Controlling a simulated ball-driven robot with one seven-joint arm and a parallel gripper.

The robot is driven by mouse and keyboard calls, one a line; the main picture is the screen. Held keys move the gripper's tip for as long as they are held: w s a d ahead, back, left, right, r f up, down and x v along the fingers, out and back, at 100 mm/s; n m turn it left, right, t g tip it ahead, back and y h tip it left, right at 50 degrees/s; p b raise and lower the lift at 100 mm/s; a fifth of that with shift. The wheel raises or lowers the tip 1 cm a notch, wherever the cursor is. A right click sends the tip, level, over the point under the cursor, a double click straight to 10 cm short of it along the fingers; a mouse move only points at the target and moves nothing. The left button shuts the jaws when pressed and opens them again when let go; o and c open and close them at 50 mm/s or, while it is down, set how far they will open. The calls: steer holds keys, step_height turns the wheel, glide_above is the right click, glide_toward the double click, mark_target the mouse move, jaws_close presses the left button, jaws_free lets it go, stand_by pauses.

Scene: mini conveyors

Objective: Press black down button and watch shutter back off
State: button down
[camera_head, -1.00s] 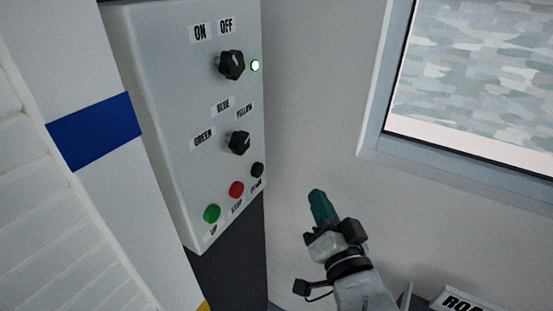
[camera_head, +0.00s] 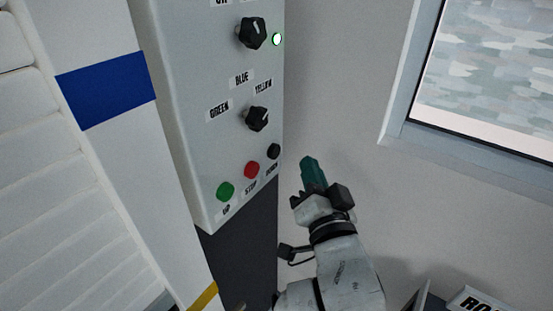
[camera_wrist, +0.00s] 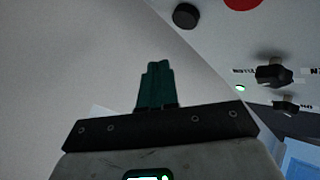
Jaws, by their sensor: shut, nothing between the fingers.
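The black down button (camera_head: 273,151) is at the lower right of the grey control panel (camera_head: 190,120), right of the red stop button (camera_head: 251,169) and the green up button (camera_head: 225,191). In the wrist view the black button (camera_wrist: 186,16) is at the top, above and right of my fingertips, with part of the red button (camera_wrist: 242,3) beside it. My gripper (camera_head: 309,165), with teal fingers, is shut and empty. It is just right of the black button and appears apart from it. The shutter (camera_head: 30,190), with white slats, is at the left.
The panel also has two black knobs (camera_head: 252,33) (camera_head: 257,119) and a lit green lamp (camera_head: 277,39). A white post with a blue band (camera_head: 105,90) stands between shutter and panel. A framed window (camera_head: 490,90) is at the right. Plain wall lies behind my gripper.

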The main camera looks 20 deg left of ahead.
mark_target(274, 151)
steer(key=shift+w+a+b, duration=0.35)
steer(key=shift+a+b, duration=0.25)
steer(key=shift+a, duration=0.3)
steer(key=shift+w+a+b, duration=0.3)
steer(key=shift+a+b, duration=0.25)
steer(key=shift+a, duration=0.35)
steer(key=shift+a, duration=0.15)
stand_by(0.6)
steer(key=shift+w+a+b, duration=0.1)
steer(key=shift+a+b, duration=0.15)
steer(key=shift+b, duration=0.2)
